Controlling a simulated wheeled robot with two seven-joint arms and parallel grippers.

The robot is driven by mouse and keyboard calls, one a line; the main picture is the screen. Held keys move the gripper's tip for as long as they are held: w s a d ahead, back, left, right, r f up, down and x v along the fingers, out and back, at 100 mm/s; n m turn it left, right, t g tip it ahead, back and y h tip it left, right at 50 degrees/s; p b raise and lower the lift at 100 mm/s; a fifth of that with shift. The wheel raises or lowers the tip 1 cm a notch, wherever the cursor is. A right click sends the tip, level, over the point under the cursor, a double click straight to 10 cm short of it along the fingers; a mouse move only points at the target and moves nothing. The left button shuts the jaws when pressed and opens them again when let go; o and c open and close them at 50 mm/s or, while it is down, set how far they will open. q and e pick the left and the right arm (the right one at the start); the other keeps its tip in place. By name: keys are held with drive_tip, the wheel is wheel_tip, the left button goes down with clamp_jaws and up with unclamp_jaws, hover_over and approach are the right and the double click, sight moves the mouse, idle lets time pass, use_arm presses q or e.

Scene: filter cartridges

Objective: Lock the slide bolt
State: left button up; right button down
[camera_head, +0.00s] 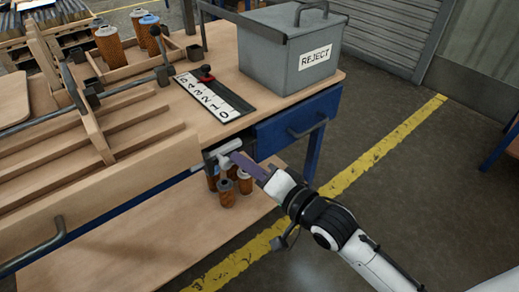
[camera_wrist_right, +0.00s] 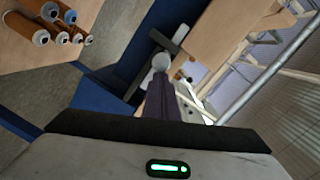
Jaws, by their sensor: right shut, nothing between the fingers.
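The slide bolt (camera_head: 221,149) appears to be the light grey bar with a short cross-piece at the front edge of the workbench, between the wooden front panel and the blue drawer. In the wrist view its round grey end (camera_wrist_right: 161,61) shows against a dark bar. My right gripper (camera_head: 240,159) reaches in from the right, its purple fingers shut and empty. The fingertips (camera_wrist_right: 163,82) are right at the bolt's end; I cannot tell whether they touch it. How far the bolt is slid is not clear. My left gripper is not in view.
A grey REJECT bin (camera_head: 290,78) and a numbered strip (camera_head: 215,98) stand on the bench. The blue drawer (camera_head: 295,125) is just right of the bolt. Several orange cartridges (camera_head: 227,192) stand on the lower shelf below my gripper. The floor at right is clear.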

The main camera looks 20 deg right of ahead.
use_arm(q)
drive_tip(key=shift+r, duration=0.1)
use_arm(e)
drive_tip(key=shift+s+a, duration=0.15)
drive_tip(key=shift+a, duration=0.05)
use_arm(q)
drive_tip(key=p, duration=0.1)
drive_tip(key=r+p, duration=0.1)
drive_tip(key=p, duration=0.2)
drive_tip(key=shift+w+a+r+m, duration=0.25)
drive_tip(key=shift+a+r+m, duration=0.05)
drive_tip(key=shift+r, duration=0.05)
use_arm(e)
drive_tip(key=s+d+r, duration=0.3)
drive_tip(key=s+d, duration=0.5)
